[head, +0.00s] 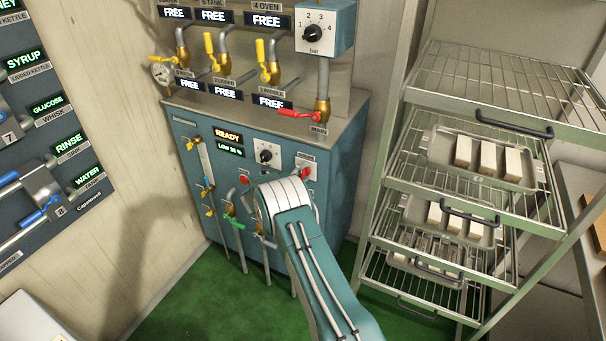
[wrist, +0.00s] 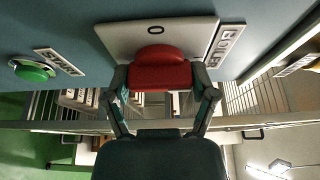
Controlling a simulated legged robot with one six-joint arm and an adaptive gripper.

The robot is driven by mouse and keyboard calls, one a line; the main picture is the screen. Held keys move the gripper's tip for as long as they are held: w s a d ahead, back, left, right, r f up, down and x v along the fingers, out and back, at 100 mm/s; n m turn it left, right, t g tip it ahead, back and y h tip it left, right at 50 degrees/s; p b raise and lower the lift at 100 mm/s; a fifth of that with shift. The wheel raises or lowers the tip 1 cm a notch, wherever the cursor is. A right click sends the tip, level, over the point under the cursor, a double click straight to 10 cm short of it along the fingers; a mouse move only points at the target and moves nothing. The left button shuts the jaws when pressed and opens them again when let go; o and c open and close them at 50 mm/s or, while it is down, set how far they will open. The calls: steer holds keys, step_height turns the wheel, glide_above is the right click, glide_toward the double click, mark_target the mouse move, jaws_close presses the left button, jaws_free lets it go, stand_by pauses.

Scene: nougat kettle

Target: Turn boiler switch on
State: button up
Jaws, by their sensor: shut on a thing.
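The boiler (head: 185,130) is a blue cabinet with a lit display (head: 229,136) reading READY above a second lit line. The boiler switch (head: 306,172) is a red handle on the right of its front, partly hidden behind my arm in the head view. In the wrist view the red switch handle (wrist: 160,65) sits on a pale plate marked 0. My gripper (wrist: 160,78) has one finger on each side of the red handle and is shut on it. In the head view my arm hides most of the gripper.
A green button (wrist: 34,71) is beside the switch plate in the wrist view. A red-handled main valve (head: 300,114) and yellow-handled valves are above the boiler. A wire rack (head: 470,85) with trays of pale blocks stands to the right. Green floor (head: 190,300) is clear at front left.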

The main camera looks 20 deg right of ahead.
steer(key=shift+s+f, duration=0.1)
steer(key=shift+f, duration=0.1)
steer(key=o, duration=1)
steer(key=shift+d, duration=0.1)
steer(key=shift+r, duration=0.1)
steer(key=v, duration=1.2)
steer(key=shift+w, duration=0.2)
